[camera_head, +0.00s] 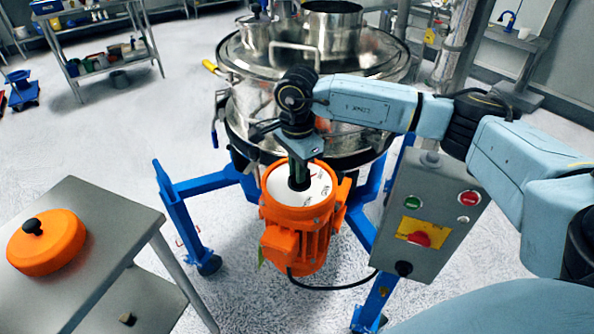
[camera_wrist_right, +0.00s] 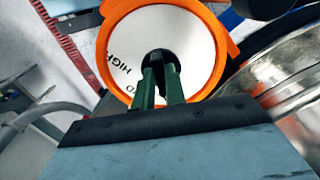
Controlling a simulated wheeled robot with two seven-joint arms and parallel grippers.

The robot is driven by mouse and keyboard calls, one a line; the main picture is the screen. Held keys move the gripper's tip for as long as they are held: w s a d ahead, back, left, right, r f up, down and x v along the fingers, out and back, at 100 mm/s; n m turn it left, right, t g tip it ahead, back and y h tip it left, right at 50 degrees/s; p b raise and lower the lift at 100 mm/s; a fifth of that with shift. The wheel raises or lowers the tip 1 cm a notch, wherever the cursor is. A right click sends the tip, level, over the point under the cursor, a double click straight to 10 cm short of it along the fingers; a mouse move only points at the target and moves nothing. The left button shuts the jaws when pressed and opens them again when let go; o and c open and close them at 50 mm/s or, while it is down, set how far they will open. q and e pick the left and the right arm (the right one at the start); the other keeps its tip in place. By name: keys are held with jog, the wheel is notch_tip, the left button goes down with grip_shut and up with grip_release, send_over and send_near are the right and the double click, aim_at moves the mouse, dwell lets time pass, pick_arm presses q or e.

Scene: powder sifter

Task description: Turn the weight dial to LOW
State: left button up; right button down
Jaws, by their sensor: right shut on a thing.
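The weight dial is a white round face (camera_head: 316,184) on top of the orange motor (camera_head: 315,240) under the sifter. In the right wrist view the dial face (camera_wrist_right: 190,35) shows the word HIGH and part of another word ending in D. No LOW mark can be made out; the gripper covers part of the face. My right gripper (camera_head: 298,180) reaches down from above. Its green fingers (camera_wrist_right: 160,85) are shut on the black knob (camera_wrist_right: 155,57) at the dial's centre. Which mark the knob points to cannot be told. My left gripper is not in view.
The steel sifter (camera_head: 350,60) on blue legs (camera_head: 190,220) stands just behind the motor. A grey control box (camera_head: 405,260) with buttons stands to the right. An orange cover (camera_head: 60,250) with a black knob lies on a grey table (camera_head: 125,215) at left. Open floor lies between.

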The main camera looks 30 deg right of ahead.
jog(key=shift+n, duration=0.4)
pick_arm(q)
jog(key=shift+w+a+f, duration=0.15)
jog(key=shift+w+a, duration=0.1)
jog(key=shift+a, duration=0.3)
pick_arm(e)
jog(key=c, duration=1.4)
grip_release()
jog(key=shift+c, duration=0.2)
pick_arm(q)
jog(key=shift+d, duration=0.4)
